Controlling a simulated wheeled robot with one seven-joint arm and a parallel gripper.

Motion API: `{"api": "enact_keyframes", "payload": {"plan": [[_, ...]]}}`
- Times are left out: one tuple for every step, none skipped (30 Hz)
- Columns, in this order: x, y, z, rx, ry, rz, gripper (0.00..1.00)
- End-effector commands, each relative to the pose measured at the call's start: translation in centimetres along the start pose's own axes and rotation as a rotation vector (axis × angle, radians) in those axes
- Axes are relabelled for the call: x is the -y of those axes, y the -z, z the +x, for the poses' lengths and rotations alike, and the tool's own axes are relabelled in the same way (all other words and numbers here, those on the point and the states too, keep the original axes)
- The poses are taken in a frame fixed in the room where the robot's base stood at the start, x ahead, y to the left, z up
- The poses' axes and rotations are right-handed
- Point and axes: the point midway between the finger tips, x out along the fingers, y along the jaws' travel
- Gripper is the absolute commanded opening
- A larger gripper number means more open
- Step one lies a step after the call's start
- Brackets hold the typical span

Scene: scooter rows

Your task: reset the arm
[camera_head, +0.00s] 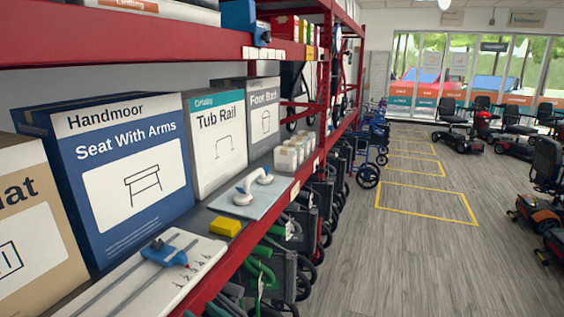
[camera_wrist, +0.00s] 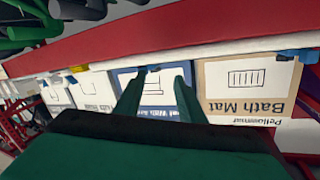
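My gripper (camera_wrist: 158,88) shows only in the wrist view, as two dark green fingers reaching up from a dark green body. The fingers stand well apart with nothing between them, so it is open and empty. Through the gap I see the blue "Seat With Arms" box (camera_wrist: 155,84), upside down in this view. The fingers overlap the box in the picture, but I cannot tell how far off it is. No part of my arm or gripper shows in the head view.
The red shelf (camera_head: 240,262) along the left holds the blue box (camera_head: 122,180), a tub rail box (camera_head: 215,140), a yellow block (camera_head: 225,227) and a white board (camera_head: 150,280) with a blue slider. Folded walkers fill the space below. The grey floor aisle (camera_head: 415,255) is clear; scooters stand right.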

Motion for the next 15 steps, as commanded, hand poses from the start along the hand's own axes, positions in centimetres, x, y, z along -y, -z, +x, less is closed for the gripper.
{"api": "enact_keyframes", "payload": {"plan": [[-0.5,-1.4,-0.2,-0.020,-0.033,0.042,0.36],[-0.8,-2.0,-0.4,-0.035,-0.055,0.061,0.36],[-1.4,-2.9,-0.7,-0.052,-0.086,0.085,0.36],[-1.7,-3.5,-0.9,-0.066,-0.108,0.103,0.36],[-2.0,-4.2,-1.1,-0.077,-0.130,0.118,0.36],[-2.3,-5.2,-1.5,-0.091,-0.160,0.139,0.36],[-2.6,-6.0,-1.8,-0.101,-0.182,0.153,0.36],[-2.9,-6.7,-2.2,-0.110,-0.206,0.166,0.36],[-3.1,-7.8,-2.6,-0.121,-0.236,0.183,0.36],[-3.3,-8.6,-3.0,-0.128,-0.258,0.195,0.36],[-3.5,-9.3,-3.5,-0.135,-0.283,0.205,0.36],[-3.7,-10.4,-4.1,-0.144,-0.314,0.218,0.36],[-3.8,-11.2,-4.6,-0.150,-0.337,0.227,0.36],[-4.0,-12.0,-5.2,-0.155,-0.362,0.233,0.36],[-4.1,-13.1,-5.9,-0.160,-0.393,0.242,0.36]]}}
